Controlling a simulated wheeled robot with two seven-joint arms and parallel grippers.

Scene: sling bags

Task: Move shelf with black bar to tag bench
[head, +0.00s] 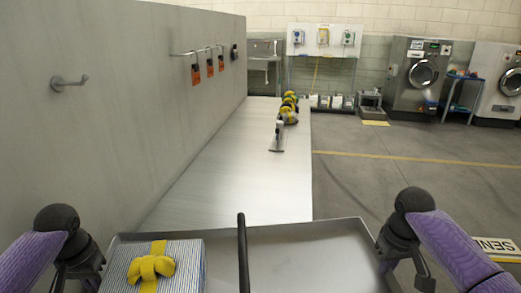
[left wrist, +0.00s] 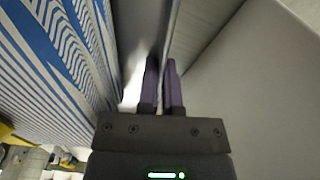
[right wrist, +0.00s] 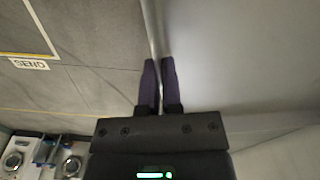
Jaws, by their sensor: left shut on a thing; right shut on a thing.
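The grey metal shelf (head: 310,255) is at the bottom of the head view, with a black bar (head: 242,255) standing up along its middle. A striped blue-and-white parcel (head: 190,270) with a yellow bow (head: 152,265) sits in its left half; the right half is bare. My left gripper (head: 98,264) is shut on the shelf's left rim; its fingers (left wrist: 161,85) pinch the rim beside the stripes. My right gripper (head: 384,252) is shut on the right rim, also seen in the right wrist view (right wrist: 160,85). A long bench (head: 235,170) extends ahead, beside a wall with orange tags (head: 196,74).
A grey wall (head: 130,80) with a bare hook (head: 70,82) borders the bench's left. A dark-and-silver tool (head: 278,138) and several yellow-and-black items (head: 289,107) lie toward its far end. Open floor (head: 400,180) lies right. Washing machines (head: 420,80) stand behind.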

